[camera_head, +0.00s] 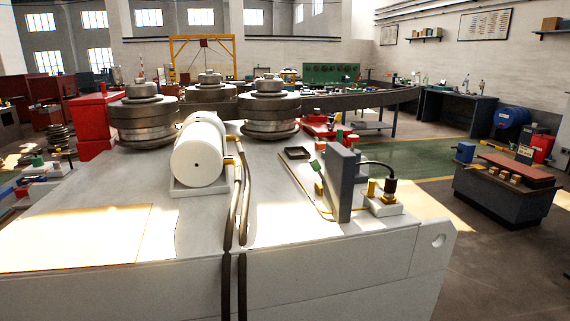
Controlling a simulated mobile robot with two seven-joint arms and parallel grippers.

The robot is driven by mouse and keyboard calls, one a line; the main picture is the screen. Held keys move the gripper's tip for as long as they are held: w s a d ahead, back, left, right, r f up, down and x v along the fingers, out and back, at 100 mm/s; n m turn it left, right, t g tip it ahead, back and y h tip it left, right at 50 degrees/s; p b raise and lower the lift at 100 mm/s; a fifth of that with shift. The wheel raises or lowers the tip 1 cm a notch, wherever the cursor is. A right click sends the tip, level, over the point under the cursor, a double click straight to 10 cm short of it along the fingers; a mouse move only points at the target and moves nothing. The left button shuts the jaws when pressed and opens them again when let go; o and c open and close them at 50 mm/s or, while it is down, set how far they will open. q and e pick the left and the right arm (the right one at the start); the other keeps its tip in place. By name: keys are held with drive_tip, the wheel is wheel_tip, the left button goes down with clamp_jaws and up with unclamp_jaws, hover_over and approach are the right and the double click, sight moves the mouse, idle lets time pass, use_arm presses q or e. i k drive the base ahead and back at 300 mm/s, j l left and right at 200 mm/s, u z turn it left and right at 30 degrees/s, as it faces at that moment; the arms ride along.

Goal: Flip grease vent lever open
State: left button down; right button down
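The machine's pale top (290,215) fills the foreground. On its right side stands an upright dark grey plate (338,184). Just left of the plate is a small green piece (318,167) with a yellow fitting (319,187) below it. Right of the plate, a white block (383,207) carries yellow parts and a black connector (390,186) with a cable. I cannot tell which of these small parts is the grease vent lever, or whether it is open. Neither of my grippers shows in the head view.
A white cylinder (198,150) lies on the machine top, with dark hoses (238,195) running to the front edge. Roller stacks (270,108) stand behind it. A small black tray (297,153) sits left of the plate. A dark cart (503,190) stands on the floor at right.

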sight(316, 166)
drive_tip(key=j, duration=0.4)
drive_tip(key=i+j+u, duration=0.15)
drive_tip(key=j, duration=0.65)
drive_tip(key=i+j+u, duration=0.15)
drive_tip(key=j, duration=0.2)
